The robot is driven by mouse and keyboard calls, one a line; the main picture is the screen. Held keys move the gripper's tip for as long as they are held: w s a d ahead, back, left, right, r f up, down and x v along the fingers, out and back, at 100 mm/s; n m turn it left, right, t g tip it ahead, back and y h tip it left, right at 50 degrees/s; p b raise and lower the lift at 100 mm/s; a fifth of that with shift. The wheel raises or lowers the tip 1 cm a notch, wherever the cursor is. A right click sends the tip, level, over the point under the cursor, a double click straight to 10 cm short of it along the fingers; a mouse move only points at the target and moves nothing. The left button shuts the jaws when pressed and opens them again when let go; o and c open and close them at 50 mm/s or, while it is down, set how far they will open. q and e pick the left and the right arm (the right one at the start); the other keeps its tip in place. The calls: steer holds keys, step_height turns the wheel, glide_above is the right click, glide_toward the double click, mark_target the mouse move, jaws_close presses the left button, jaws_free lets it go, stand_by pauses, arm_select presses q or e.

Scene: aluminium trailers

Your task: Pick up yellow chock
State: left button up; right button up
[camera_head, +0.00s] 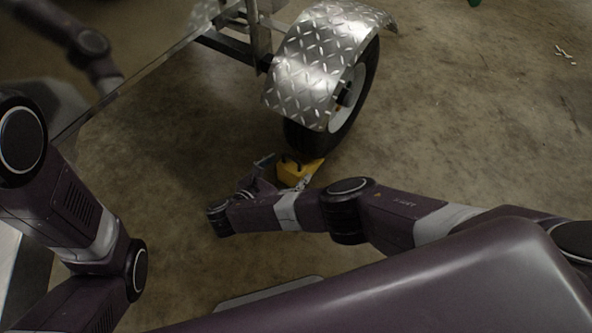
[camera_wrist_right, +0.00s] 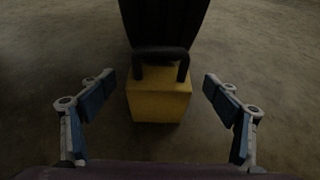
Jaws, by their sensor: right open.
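The yellow chock (camera_head: 291,173) sits on the floor against the trailer wheel's tyre (camera_head: 318,141). In the right wrist view the yellow chock (camera_wrist_right: 158,101) stands in the middle, with a dark handle (camera_wrist_right: 161,51) on its top and the dark tyre (camera_wrist_right: 163,22) right behind it. My right gripper (camera_wrist_right: 159,92) is open, its two blue-padded fingers on either side of the chock with gaps to both. In the head view my right gripper (camera_head: 280,170) is at the chock and hides part of it. My left arm shows at the left, but its gripper is not in view.
A diamond-plate metal fender (camera_head: 316,62) covers the top of the wheel. The trailer's frame (camera_head: 232,45) reaches to the upper left. The concrete floor (camera_head: 480,130) to the right is clear, apart from small white scraps (camera_head: 566,54) at the far right.

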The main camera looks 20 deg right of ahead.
mark_target(306, 156)
steer(key=shift+b+x, duration=0.35)
steer(key=shift+x, duration=0.65)
steer(key=w+d+f+b, duration=0.1)
steer(key=b, duration=0.1)
steer(key=w+d+f+b, duration=0.1)
steer(key=f+b, duration=0.1)
steer(key=shift+d, duration=0.25)
steer(key=shift+w+d+b, duration=0.3)
steer(key=shift+w+d, duration=0.05)
steer(key=shift+r, duration=0.1)
steer(key=c, duration=1.8)
